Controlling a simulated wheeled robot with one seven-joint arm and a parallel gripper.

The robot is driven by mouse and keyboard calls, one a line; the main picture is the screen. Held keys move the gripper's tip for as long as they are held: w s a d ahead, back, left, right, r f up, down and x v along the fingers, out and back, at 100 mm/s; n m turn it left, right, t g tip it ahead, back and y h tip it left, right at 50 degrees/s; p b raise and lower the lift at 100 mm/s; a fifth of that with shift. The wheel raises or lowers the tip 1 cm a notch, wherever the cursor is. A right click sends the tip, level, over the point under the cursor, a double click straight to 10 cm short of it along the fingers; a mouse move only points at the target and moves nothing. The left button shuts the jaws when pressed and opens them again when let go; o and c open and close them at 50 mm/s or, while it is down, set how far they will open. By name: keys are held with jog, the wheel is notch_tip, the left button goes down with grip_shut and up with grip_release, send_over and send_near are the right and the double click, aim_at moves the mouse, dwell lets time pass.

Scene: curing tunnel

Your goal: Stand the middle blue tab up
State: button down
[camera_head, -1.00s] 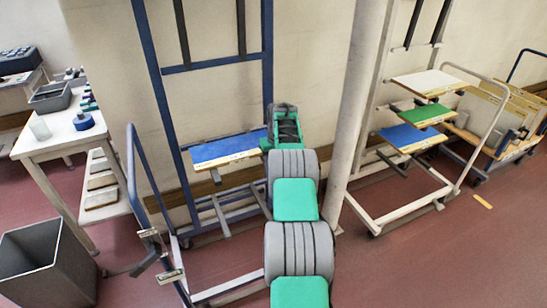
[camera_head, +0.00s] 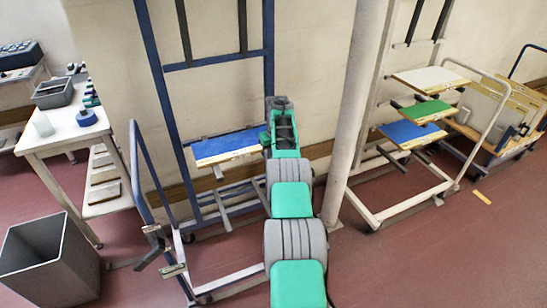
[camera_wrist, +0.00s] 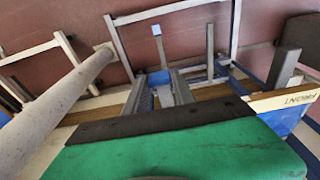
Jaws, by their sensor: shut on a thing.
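In the head view a blue frame rack (camera_head: 160,75) stands beyond my arm, with a blue board (camera_head: 228,146) lying flat at mid height. In the wrist view part of this board shows at the right, with a pale edge marked FRONT (camera_wrist: 299,98). My gripper (camera_wrist: 166,88) reaches in among the rack's bars in the wrist view. It is shut on a small piece, seemingly the middle blue tab (camera_wrist: 157,77), of which only a little shows between the fingers. Its tilt cannot be told. In the head view my arm hides the gripper and the tab.
A pale post (camera_head: 354,110) stands close right of my arm. Right of it is a white rack (camera_head: 385,218) with white, green and blue boards. A grey bin (camera_head: 50,262) and a white table (camera_head: 62,131) are at the left. Grey bars (camera_wrist: 284,67) stick out near my gripper.

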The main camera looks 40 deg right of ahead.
jog(key=c, duration=1)
grip_release()
jog(key=shift+c, duration=0.2)
notch_tip(320, 180, up, 8)
jog(key=shift+s+a+f, duration=0.15)
jog(key=shift+s, duration=0.25)
